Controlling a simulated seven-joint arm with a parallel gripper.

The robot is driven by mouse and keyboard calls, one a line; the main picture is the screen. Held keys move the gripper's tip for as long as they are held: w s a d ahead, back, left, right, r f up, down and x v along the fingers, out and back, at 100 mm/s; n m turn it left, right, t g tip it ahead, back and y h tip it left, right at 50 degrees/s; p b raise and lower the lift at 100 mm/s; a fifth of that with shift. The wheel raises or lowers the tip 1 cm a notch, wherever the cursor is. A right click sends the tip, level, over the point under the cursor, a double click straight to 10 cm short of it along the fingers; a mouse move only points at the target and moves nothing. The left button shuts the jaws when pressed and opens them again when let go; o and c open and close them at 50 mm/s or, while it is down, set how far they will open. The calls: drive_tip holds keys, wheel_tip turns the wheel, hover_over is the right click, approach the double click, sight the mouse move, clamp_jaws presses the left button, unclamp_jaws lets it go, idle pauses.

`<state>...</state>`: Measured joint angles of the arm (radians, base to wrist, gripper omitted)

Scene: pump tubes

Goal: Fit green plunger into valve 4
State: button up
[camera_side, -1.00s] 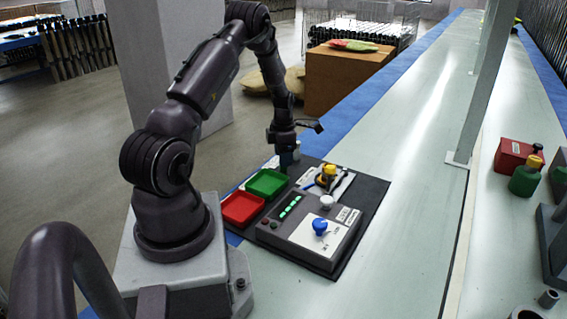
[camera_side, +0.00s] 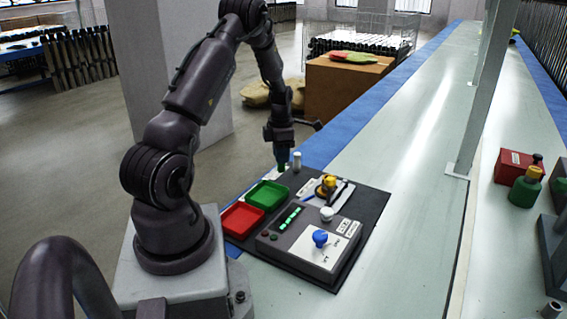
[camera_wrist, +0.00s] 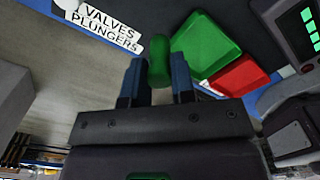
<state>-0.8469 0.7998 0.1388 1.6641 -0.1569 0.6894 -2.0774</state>
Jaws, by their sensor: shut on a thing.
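My gripper (camera_wrist: 157,72) is shut on the green plunger (camera_wrist: 158,62), whose rounded green end stands between the two blue fingers in the wrist view. In the side view my gripper (camera_side: 282,165) hangs at the far end of the dark mat, beyond the green tray, with a small bit of green at its tip. A short white cylinder (camera_side: 297,162) stands just right of it. I cannot tell which part is valve 4. A label reading "VALVES PLUNGERS" (camera_wrist: 108,26) lies below my gripper, with a white round part (camera_wrist: 68,4) at its edge.
A green tray (camera_side: 267,196) and a red tray (camera_side: 242,218) sit nearer my base. A grey control box (camera_side: 290,245) carries a blue knob (camera_side: 320,238) and a white knob (camera_side: 327,214). A yellow-topped part (camera_side: 327,184) stands on a white plate.

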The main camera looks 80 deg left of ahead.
drive_tip(key=s+d+r, duration=0.6)
drive_tip(key=d+r, duration=0.1)
drive_tip(key=d, duration=0.3)
drive_tip(key=w+a+m, duration=0.3)
drive_tip(key=w+m, duration=0.1)
drive_tip(key=w, duration=1.4)
drive_tip(key=f, duration=0.9)
drive_tip(key=shift+d+f, duration=0.2)
drive_tip(key=shift+f, duration=0.2)
